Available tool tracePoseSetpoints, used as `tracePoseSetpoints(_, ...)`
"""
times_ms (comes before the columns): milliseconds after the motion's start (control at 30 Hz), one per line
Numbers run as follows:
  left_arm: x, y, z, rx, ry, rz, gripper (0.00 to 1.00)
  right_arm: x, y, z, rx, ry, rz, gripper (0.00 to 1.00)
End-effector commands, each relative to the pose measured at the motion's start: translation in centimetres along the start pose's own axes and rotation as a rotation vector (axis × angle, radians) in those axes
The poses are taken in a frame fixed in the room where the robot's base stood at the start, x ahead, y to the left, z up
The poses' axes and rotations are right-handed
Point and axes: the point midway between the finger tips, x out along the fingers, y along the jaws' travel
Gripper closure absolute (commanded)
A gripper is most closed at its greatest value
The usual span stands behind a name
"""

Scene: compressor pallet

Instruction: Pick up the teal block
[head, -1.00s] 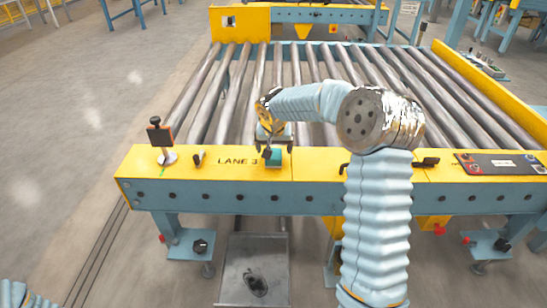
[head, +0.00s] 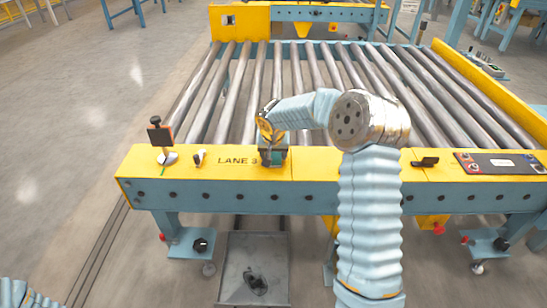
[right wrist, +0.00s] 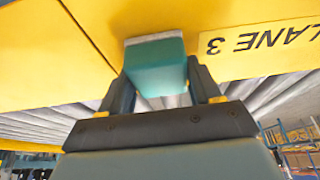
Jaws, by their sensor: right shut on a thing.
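The teal block (head: 277,158) is at the yellow front rail of the conveyor, just right of the LANE 3 lettering. My right gripper (head: 271,155) comes down over it and partly hides it in the head view. In the right wrist view the teal block (right wrist: 155,66) sits between the two dark fingers of my right gripper (right wrist: 158,88), which are shut on it. The block is at or very close to the yellow surface; I cannot tell whether it touches. Only a piece of my left arm shows at the lower left corner, and its gripper is out of view.
The yellow rail (head: 225,170) carries a black-and-orange sensor on a stand (head: 161,141) at left and a dark control panel (head: 498,164) at right. Steel rollers (head: 236,95) lie behind it. A grey floor plate (head: 253,268) is below.

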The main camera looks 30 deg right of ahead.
Motion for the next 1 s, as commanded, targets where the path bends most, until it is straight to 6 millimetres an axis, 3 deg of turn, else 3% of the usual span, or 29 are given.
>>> tracePoseSetpoints(200, 0.0, 0.0, 0.0, 0.0, 0.0, 0.0, 0.62, -0.3, 0.0, -0.1, 0.001, 0.001, 0.0, 0.7)
tracePoseSetpoints(367, 0.0, 0.0, 0.0, 0.0, 0.0, 0.0, 0.62, -1.6, 0.0, -0.8, 0.001, 0.004, 0.0, 0.7)
tracePoseSetpoints(467, 0.0, 0.0, 0.0, 0.0, 0.0, 0.0, 0.62, -3.3, 0.0, -1.4, 0.002, 0.005, -0.001, 0.7)
tracePoseSetpoints(667, 0.8, -0.3, 0.0, -0.001, 0.0, -0.001, 0.62, -9.2, 1.8, 0.4, 0.001, 0.008, -0.002, 0.7)
tracePoseSetpoints(800, 1.5, -0.7, 0.0, -0.002, 0.001, -0.001, 0.62, -12.4, 3.3, 2.9, 0.001, 0.005, -0.001, 0.7)
tracePoseSetpoints(1000, 2.0, -0.9, 0.0, -0.003, 0.003, -0.002, 0.62, -15.4, 5.0, 5.6, 0.0, 0.002, 0.0, 0.7)
